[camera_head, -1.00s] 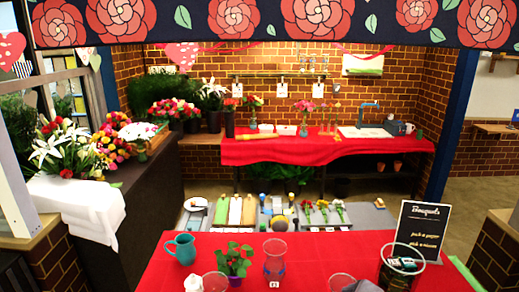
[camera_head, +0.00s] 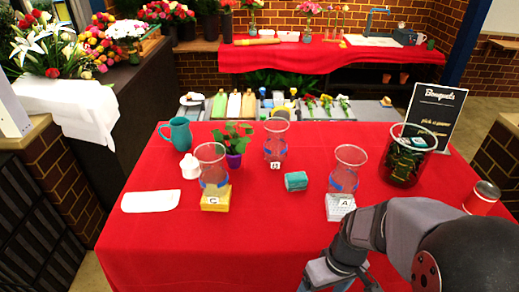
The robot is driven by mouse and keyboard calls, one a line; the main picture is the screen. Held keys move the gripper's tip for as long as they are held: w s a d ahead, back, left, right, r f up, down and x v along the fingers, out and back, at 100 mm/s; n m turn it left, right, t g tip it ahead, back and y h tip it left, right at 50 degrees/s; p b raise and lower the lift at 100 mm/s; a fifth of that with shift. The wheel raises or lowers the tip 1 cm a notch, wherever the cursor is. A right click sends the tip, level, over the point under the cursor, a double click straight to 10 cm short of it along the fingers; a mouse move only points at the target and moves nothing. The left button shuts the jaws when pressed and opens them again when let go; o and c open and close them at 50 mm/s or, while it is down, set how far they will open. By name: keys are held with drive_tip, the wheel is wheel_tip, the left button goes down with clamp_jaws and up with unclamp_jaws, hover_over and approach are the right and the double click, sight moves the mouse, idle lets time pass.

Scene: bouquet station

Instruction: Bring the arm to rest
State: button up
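My arm (camera_head: 400,238) reaches in from the lower right corner, over the front right part of the red table (camera_head: 255,245). Its dark joint and a blue-grey part near the bottom edge are the furthest parts I see. My gripper is not clearly visible; it seems to be cut off below the frame. I cannot see whether it holds anything. The arm is close to the glass vase marked A (camera_head: 349,168), in front of it and to its right in the picture; whether they touch I cannot tell.
Vases marked C (camera_head: 212,165) and B (camera_head: 276,140) stand left and back. Nearby are a teal jug (camera_head: 176,134), potted plant (camera_head: 233,140), teal block (camera_head: 296,181), large glass container (camera_head: 405,160), red can (camera_head: 481,198) and white cloth (camera_head: 150,201). The front left table is clear.

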wheel_tip(320, 180, down, 9)
drive_tip(key=m+h+b, duration=0.1)
drive_tip(key=m+b, duration=0.2)
drive_tip(key=b, duration=0.6)
wheel_tip(320, 180, up, 13)
drive_tip(key=p, duration=1.2)
drive_tip(key=shift+d+f+m+t+p, duration=0.2)
drive_tip(key=shift+m+t+p, duration=0.1)
drive_tip(key=shift+p, duration=0.1)
drive_tip(key=shift+s, duration=0.1)
drive_tip(key=shift+c, duration=0.7)
